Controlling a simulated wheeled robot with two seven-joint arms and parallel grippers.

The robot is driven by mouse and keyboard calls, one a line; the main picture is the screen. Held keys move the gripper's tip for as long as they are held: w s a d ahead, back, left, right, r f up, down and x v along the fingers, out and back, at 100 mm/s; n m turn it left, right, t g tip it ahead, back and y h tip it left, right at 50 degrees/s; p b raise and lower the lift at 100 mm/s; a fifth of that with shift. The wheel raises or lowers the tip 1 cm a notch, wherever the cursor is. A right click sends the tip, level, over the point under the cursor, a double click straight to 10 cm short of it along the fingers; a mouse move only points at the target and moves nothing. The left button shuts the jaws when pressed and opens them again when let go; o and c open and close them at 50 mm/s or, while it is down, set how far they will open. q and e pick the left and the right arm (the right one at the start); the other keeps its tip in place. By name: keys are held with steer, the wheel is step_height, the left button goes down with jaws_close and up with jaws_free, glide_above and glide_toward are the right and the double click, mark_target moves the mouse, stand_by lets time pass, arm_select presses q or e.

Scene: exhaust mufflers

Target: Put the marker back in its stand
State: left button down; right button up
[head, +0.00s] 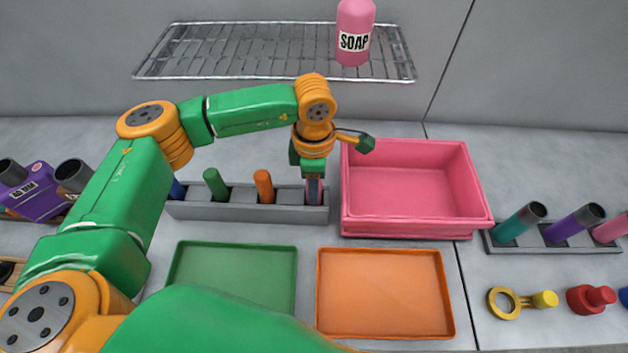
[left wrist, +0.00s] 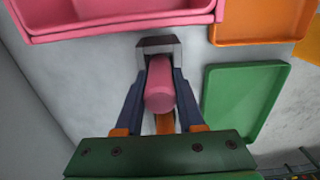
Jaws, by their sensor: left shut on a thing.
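The pink marker (head: 314,191) is between the fingers of my left gripper (head: 313,184), at the right end of the grey stand (head: 232,211). The gripper points down and is shut on the marker, which looks upright. In the left wrist view the pink marker (left wrist: 160,92) shows end-on between both fingers, with the end of the stand (left wrist: 158,44) just beyond it. Its lower end is hidden, so I cannot tell how deep it sits in the slot. Blue, green (head: 215,184) and orange (head: 263,186) markers stand in the other slots, leaning. My right gripper is out of view.
A pink bin (head: 416,228) stands close to the right of the stand. A green tray (head: 190,246) and an orange tray (head: 386,331) lie in front. A second stand (head: 571,246) holds dark-tipped cylinders at right. A wire rack (head: 230,62) and soap bottle (head: 354,18) are at the back.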

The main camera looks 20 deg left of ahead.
arm_select(q)
steer(key=shift+f, duration=0.1)
steer(key=shift+f, duration=0.15)
steer(key=c, duration=0.7)
jaws_free()
steer(key=shift+o, duration=0.9)
steer(key=shift+r, duration=0.2)
steer(key=shift+r, duration=0.25)
step_height(320, 180, up, 11)
steer(key=b, duration=0.3)
steer(key=shift+f, duration=0.1)
steer(key=shift+r, duration=0.45)
